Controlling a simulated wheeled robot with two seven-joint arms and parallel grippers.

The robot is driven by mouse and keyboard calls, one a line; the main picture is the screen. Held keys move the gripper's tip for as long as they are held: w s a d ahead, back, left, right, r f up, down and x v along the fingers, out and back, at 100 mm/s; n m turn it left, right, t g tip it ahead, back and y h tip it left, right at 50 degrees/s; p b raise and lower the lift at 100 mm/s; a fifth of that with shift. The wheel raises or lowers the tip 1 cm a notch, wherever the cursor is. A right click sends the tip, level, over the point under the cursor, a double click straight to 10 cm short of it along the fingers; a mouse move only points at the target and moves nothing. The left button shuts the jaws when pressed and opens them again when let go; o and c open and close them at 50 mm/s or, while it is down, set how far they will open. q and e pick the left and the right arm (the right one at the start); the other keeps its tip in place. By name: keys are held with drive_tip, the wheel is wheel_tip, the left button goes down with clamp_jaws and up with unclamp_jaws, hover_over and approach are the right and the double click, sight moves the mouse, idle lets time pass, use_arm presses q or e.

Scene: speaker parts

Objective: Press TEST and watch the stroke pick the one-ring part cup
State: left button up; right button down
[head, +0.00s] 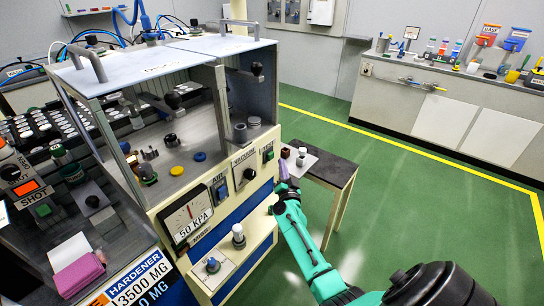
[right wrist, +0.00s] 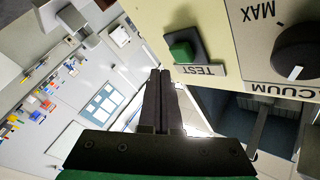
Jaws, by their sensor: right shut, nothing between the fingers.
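The green TEST button (right wrist: 181,50) sits on the cream panel in the right wrist view, above its TEST label; it also shows small in the head view (head: 268,153). My right gripper (right wrist: 158,76) is shut and empty, its fingertips just left of and slightly below the button in the right wrist view, apart from it. In the head view the right gripper (head: 284,157) is beside the panel's right edge. Small cups (head: 240,129) stand inside the open-fronted cabinet; their rings are too small to count. The gauge (head: 187,220) reads 50 kPa. My left gripper is not in view.
The VACUUM knob (right wrist: 300,50) is right of TEST. A small dark-topped side table (head: 336,168) stands just right of the cabinet, holding a white pad with small parts. Green floor is open to the right. A long bench (head: 440,110) stands at the back right.

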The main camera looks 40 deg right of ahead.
drive_tip(key=s, duration=0.1)
drive_tip(key=s+d+p, duration=0.1)
drive_tip(key=s, duration=0.1)
drive_tip(key=shift+s+r, duration=0.1)
drive_tip(key=shift+s, duration=0.15)
idle(0.6)
drive_tip(key=s+a+f+n+g+y, duration=0.25)
drive_tip(key=s+a+f, duration=0.2)
drive_tip(key=f, duration=0.55)
drive_tip(key=s+a+f+n+g+y, duration=0.25)
drive_tip(key=s+a+f+n, duration=0.2)
drive_tip(key=f, duration=0.55)
drive_tip(key=s+a+f+n+g+y, duration=0.25)
drive_tip(key=s+a+f, duration=0.2)
drive_tip(key=f, duration=0.55)
drive_tip(key=s+a+f+n+g, duration=0.1)
drive_tip(key=s+f+n+g, duration=0.1)
drive_tip(key=s, duration=0.8)
drive_tip(key=s+a+f+n+g+y, duration=0.1)
drive_tip(key=s+f+n+g, duration=0.1)
drive_tip(key=s+f+g, duration=0.2)
drive_tip(key=s+a+f+n+g, duration=0.2)
drive_tip(key=s+f, duration=0.5)
drive_tip(key=s, duration=1)
drive_tip(key=shift+f+g+y, duration=0.15)
drive_tip(key=shift+g+y, duration=0.2)
drive_tip(key=shift+g, duration=0.1)
drive_tip(key=shift+w, duration=0.15)
